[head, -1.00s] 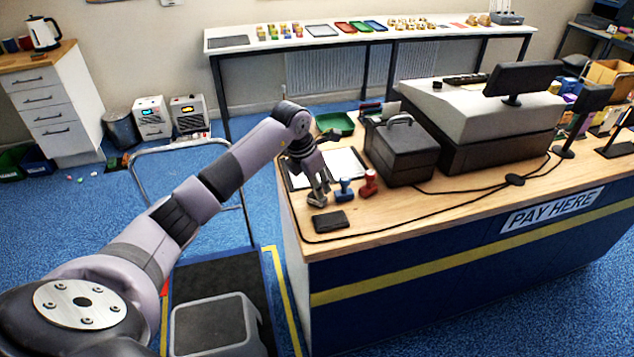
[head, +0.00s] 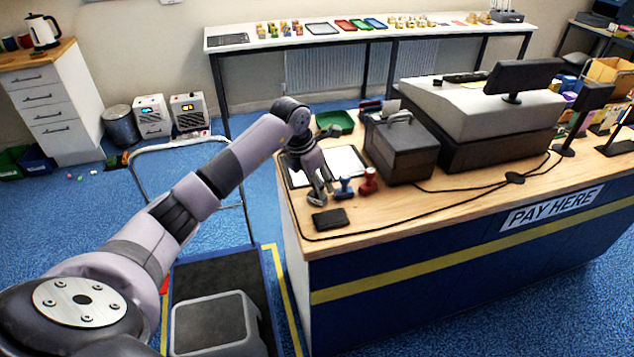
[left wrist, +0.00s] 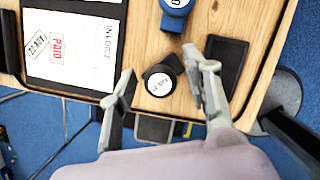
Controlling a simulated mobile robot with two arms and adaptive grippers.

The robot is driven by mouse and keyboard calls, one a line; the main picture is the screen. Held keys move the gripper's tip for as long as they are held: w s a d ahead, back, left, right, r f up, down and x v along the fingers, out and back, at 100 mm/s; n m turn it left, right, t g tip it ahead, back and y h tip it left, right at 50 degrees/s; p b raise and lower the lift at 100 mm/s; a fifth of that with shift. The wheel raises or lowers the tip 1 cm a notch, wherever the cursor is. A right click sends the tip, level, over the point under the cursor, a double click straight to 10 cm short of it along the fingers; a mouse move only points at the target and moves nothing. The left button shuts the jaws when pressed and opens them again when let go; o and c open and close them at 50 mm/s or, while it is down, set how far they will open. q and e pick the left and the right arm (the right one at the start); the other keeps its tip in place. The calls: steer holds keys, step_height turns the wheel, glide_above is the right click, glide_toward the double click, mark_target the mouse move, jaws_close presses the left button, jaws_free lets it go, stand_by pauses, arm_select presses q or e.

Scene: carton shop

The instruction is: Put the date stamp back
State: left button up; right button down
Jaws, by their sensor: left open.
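A black stamp with a round white label (left wrist: 160,82) is on the counter between the fingers of my left gripper in the left wrist view. Its label print is too blurred to read, and it is not clear in the head view. My left gripper (head: 319,195) is open, low over the counter's near left corner; its fingers (left wrist: 160,88) are on either side of the black stamp. A blue stamp (head: 344,188) and a red stamp (head: 368,180) stand to the right of it. A black ink pad (head: 330,219) lies in front. My right gripper is out of view.
A clipboard with stamped papers (left wrist: 70,45) lies beside the stamps. A green tray (head: 335,122) sits behind it. A dark cash box (head: 400,150) and the till (head: 480,110) stand to the right. A black cable (head: 400,221) runs along the counter's front.

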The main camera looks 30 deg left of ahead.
arm_select(q)
steer(key=b+v, duration=0.2)
steer(key=v, duration=0.9)
steer(key=shift+r, duration=0.3)
steer(key=shift+s, duration=0.1)
